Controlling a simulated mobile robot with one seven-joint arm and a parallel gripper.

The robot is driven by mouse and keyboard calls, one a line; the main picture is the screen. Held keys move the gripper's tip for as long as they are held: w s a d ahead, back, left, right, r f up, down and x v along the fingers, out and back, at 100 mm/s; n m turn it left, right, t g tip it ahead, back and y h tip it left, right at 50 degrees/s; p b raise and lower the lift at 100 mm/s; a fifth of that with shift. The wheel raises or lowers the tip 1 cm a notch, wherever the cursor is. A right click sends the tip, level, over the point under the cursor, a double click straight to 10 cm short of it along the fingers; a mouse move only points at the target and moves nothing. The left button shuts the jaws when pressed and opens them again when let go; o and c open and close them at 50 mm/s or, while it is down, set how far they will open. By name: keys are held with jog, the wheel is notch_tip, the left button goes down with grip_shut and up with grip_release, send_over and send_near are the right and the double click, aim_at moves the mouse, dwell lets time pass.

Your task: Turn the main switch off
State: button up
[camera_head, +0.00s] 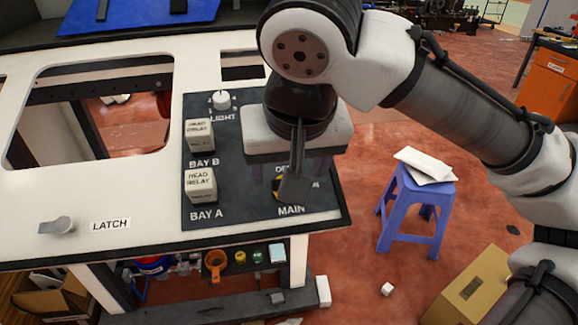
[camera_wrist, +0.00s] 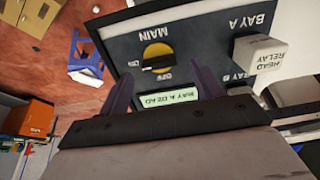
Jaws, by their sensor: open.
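The main switch (camera_wrist: 158,52) is a yellow disc with a black handle on the dark panel above the word MAIN. In the head view only a yellow sliver of the switch (camera_head: 276,188) shows, the rest hidden behind my wrist. My gripper (camera_wrist: 163,82) is open and empty, its purple fingers spread above the panel. A lit display (camera_wrist: 170,99) reading BAY A DEAD lies between the fingers in the wrist view.
Two white head relay blocks (camera_head: 200,184) stand left of my gripper at BAY A and BAY B. A white light knob (camera_head: 221,99) is behind them. A grey latch handle (camera_head: 62,226) is at the left. A purple stool (camera_head: 414,208) and cardboard box (camera_head: 468,288) stand right on the floor.

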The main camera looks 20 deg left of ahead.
jog(key=shift+x, duration=1.05)
jog(key=c, duration=1)
